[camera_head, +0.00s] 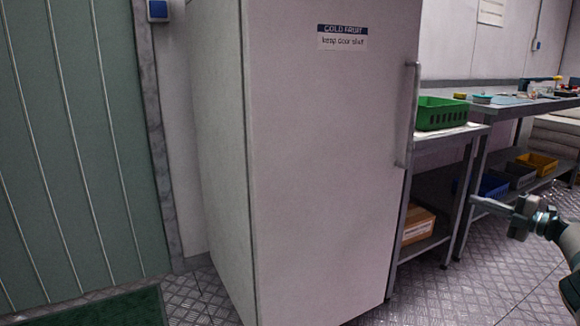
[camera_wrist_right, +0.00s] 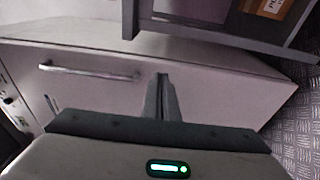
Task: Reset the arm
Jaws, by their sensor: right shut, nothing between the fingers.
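My right gripper (camera_head: 474,202) reaches in from the right edge of the head view, in front of the metal shelving. Its fingers are together and hold nothing. In the right wrist view the closed fingers (camera_wrist_right: 162,82) point at the white fridge door, with the long handle (camera_wrist_right: 90,70) to their left in that picture. The tall white fridge (camera_head: 320,170) stands in the middle of the head view, its door closed, with a vertical handle (camera_head: 409,115) on its right edge. The gripper appears apart from the fridge. My left gripper is not in view.
A metal rack (camera_head: 440,140) right of the fridge holds a green crate (camera_head: 442,113) on top and a cardboard box (camera_head: 418,224) below. A bench (camera_head: 520,105) with small items stands farther right. A green mat (camera_head: 105,308) lies at the lower left. Patterned floor (camera_head: 480,290) is clear at the lower right.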

